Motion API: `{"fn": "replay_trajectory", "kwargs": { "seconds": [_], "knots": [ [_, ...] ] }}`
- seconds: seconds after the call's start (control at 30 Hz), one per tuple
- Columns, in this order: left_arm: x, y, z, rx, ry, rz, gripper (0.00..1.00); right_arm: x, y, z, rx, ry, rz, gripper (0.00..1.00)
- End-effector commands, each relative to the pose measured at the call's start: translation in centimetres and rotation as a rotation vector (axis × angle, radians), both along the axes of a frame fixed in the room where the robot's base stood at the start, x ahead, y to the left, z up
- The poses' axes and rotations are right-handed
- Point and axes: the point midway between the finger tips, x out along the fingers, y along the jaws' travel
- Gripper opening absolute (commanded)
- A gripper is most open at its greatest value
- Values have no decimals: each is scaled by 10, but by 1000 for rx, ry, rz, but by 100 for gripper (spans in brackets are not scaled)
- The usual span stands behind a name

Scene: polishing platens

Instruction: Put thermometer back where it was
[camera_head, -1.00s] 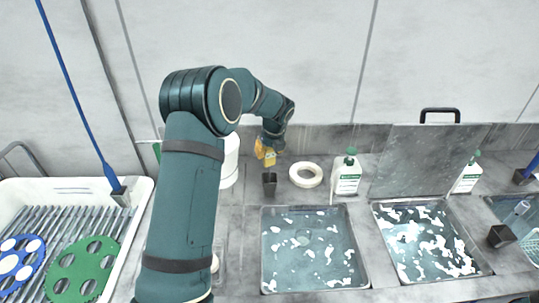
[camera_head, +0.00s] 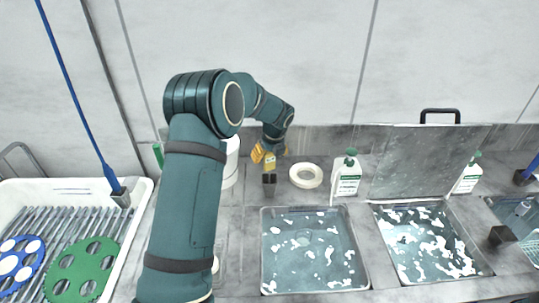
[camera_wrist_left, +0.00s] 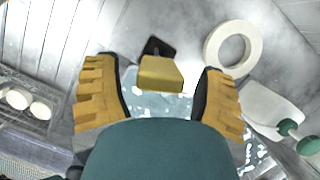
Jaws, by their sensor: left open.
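The thermometer shows as a yellow block (camera_wrist_left: 161,74) in the left wrist view, and it also shows in the head view (camera_head: 270,164). It stands at a small black holder (camera_head: 269,186), whose dark rim (camera_wrist_left: 157,46) shows behind the block. How deep it sits in the holder is hidden. My left gripper (camera_head: 264,155) is open around the thermometer; in the left wrist view its yellow fingers lie on either side with gaps between them and the block. My right gripper is not in view.
A white ring (camera_head: 306,175) and a green-capped bottle (camera_head: 347,178) stand right of the holder. A water basin (camera_head: 309,283) lies in front, with another (camera_head: 459,270) to its right. A white container (camera_head: 231,163) is close on the left. A white tray (camera_head: 143,191) holds slotted discs.

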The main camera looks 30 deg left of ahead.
Motion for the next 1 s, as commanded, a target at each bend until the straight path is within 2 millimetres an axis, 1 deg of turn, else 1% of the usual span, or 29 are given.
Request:
{"fn": "replay_trajectory", "kwargs": {
  "seconds": [0.17,0.4,0.6,0.77,1.0],
  "knots": [
    [-3,-5,24,1,-4,0,70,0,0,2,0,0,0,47],
    [-11,-18,72,0,-6,-1,70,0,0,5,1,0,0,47],
    [-17,-27,102,0,-3,-1,70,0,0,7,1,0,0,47],
    [-19,-30,114,0,-3,0,70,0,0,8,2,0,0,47],
    [-20,-30,116,1,-1,0,70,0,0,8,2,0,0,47]
  ]
}}
